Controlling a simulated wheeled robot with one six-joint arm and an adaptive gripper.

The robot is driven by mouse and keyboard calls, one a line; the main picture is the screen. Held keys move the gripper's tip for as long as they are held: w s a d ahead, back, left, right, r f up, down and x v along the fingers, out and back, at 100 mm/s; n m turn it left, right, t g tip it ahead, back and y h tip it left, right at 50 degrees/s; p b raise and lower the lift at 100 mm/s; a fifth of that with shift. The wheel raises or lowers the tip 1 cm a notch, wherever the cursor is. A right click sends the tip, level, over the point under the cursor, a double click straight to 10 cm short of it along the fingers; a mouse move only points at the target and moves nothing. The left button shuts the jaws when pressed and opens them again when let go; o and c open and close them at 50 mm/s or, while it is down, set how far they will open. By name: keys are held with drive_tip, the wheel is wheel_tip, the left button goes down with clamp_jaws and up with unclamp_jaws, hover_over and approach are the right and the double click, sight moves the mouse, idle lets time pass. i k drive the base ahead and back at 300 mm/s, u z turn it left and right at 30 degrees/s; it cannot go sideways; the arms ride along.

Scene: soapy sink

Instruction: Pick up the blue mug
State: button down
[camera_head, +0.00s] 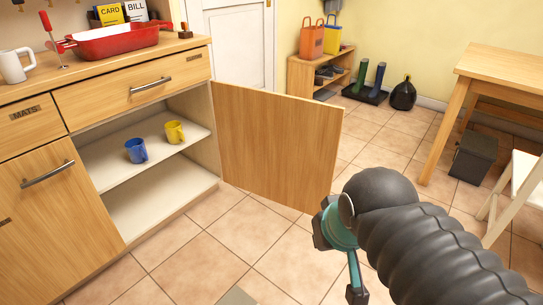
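A blue mug (136,150) stands upright on the middle shelf (112,168) inside an open cabinet at the left. A yellow mug (175,132) stands on the same shelf, to its right and apart from it. My gripper (338,272) is at the lower middle right, over the tiled floor, well to the right of the cabinet and far from the blue mug. Its fingers are partly hidden by my arm, so I cannot tell how far they are apart.
The open cabinet door (278,148) stands out between the shelf and my arm. A red baking dish (112,42) and a white mug (14,66) sit on the countertop. A wooden table (510,68) and dark bin (474,155) stand at right. The tiled floor in front is mostly clear.

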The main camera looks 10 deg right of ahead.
sight(136, 148)
drive_tip(key=u, duration=0.2)
drive_tip(key=k, duration=0.1)
drive_tip(key=z, duration=1.3)
drive_tip(key=i, duration=3.95)
drive_tip(key=u, duration=3.95)
